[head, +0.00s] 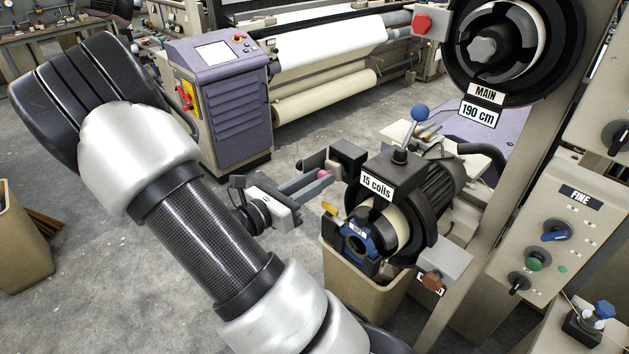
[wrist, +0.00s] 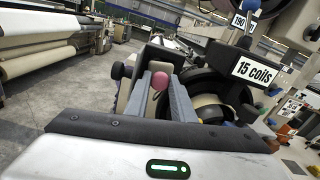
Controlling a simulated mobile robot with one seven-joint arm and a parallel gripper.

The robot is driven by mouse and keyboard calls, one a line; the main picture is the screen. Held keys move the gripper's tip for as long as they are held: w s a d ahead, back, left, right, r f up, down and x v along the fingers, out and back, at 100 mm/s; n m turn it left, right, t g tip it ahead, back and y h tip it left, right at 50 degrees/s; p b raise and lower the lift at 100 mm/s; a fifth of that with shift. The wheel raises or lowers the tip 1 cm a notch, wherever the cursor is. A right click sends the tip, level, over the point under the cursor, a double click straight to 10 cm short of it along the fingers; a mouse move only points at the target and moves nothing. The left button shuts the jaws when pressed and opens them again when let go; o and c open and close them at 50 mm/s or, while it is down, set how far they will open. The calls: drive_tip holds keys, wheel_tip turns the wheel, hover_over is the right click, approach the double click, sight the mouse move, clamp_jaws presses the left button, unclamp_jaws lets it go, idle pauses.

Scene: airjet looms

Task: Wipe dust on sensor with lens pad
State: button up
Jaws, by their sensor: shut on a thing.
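My gripper (head: 322,176) is shut on a small pink pad (head: 325,174), likely the lens pad. In the wrist view the pad (wrist: 160,81) shows as a rounded pink tip between my two grey fingers. A black box-shaped unit (head: 347,156), possibly the sensor, is just beyond my fingertips, left of the weft feeder marked "15 coils" (head: 378,188). It also shows behind the pad in the wrist view (wrist: 157,60). I cannot tell whether the pad touches it. No dust can be made out.
A beige bin (head: 365,295) stands below the feeder. The "MAIN" 190 cm feeder (head: 515,45) hangs at upper right. A control panel marked "FINE" (head: 560,230) is on the right. A purple cabinet (head: 222,105) stands behind my arm. Grey floor (head: 100,285) is open at left.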

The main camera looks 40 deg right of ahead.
drive_tip(key=shift+d, duration=0.75)
